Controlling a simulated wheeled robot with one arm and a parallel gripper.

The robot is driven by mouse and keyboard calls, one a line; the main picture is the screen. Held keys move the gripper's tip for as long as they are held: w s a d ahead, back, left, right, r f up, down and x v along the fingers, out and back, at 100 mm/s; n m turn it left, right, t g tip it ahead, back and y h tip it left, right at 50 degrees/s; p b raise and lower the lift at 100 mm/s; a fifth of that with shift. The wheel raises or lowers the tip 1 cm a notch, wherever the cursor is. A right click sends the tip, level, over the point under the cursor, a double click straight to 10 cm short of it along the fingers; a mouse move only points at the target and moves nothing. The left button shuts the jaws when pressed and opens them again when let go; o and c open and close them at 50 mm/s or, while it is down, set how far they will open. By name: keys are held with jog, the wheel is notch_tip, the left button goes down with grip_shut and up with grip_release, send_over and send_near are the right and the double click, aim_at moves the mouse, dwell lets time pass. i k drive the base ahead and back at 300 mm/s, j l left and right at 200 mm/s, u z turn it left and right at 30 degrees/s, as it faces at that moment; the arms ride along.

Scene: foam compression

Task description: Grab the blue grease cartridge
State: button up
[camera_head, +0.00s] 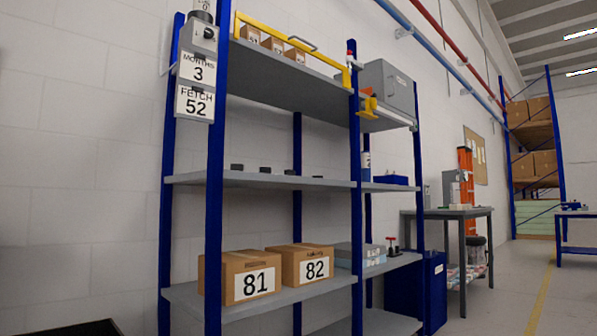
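My gripper is not in view. A small upright cylinder, blue with a pale part (366,165), stands on the middle shelf of the right rack bay, partly behind the blue upright. It may be the blue grease cartridge, but it is too small to tell. A blue block-like tray or holder (390,179) sits to its right on the same shelf.
The rack's middle shelf (215,179) holds several small dark discs. Boxes 81 (247,277) and 82 (300,266) sit on the lower shelf. A yellow bar (290,42) crosses the top. Blue uprights (357,230) stand in front. Floor (500,300) is open at right.

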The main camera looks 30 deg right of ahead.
aim_at(364, 160)
jog(key=z, duration=1.4)
jog(key=i+z, duration=0.1)
jog(key=i, duration=0.35)
